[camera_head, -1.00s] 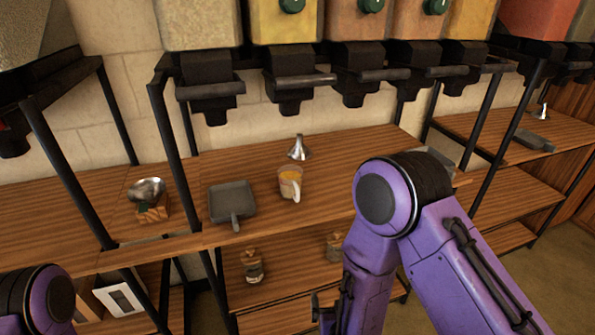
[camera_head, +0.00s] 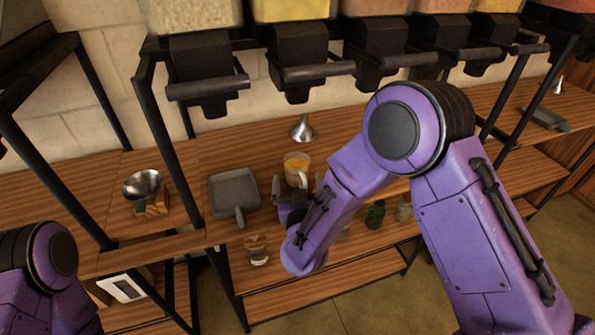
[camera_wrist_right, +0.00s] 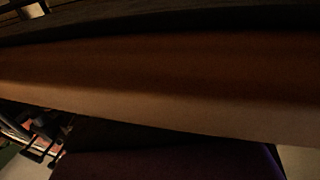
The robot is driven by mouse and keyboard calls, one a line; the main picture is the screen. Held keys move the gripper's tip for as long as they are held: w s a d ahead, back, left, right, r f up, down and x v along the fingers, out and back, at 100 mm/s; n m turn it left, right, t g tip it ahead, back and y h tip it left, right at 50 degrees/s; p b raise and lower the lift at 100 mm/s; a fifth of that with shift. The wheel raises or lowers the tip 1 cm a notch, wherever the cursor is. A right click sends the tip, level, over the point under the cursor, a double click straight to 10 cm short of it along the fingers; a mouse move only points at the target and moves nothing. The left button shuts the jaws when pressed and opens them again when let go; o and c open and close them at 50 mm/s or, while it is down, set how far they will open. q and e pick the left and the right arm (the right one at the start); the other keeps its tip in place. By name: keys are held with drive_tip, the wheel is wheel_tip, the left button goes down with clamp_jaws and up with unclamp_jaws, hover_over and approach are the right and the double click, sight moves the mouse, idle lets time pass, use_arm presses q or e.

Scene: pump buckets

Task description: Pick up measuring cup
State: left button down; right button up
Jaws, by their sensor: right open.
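The measuring cup (camera_head: 296,162) is clear with yellow-orange contents and a pale handle. It stands upright on the wooden shelf, right of a grey scoop pan (camera_head: 234,191). My right gripper (camera_head: 298,193) is at the shelf's front edge, just in front of the cup and apparently below its rim. It is open, and partly hidden by my purple forearm. I cannot tell whether it touches the cup. The right wrist view is mostly filled by a brown wooden board (camera_wrist_right: 160,75) close up; no cup shows there. My left gripper is out of view.
A metal funnel (camera_head: 303,128) stands behind the cup. Black dispensers (camera_head: 299,62) hang above the shelf. Jars, including a glass one (camera_head: 257,250), stand on the lower shelf (camera_head: 300,292).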

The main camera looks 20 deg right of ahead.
drive_tip(key=shift+x, duration=0.9)
drive_tip(key=shift+w+d, duration=0.15)
drive_tip(key=shift+w, duration=0.2)
drive_tip(key=c, duration=1.3)
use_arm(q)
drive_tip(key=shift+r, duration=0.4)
use_arm(e)
drive_tip(key=shift+r, duration=0.1)
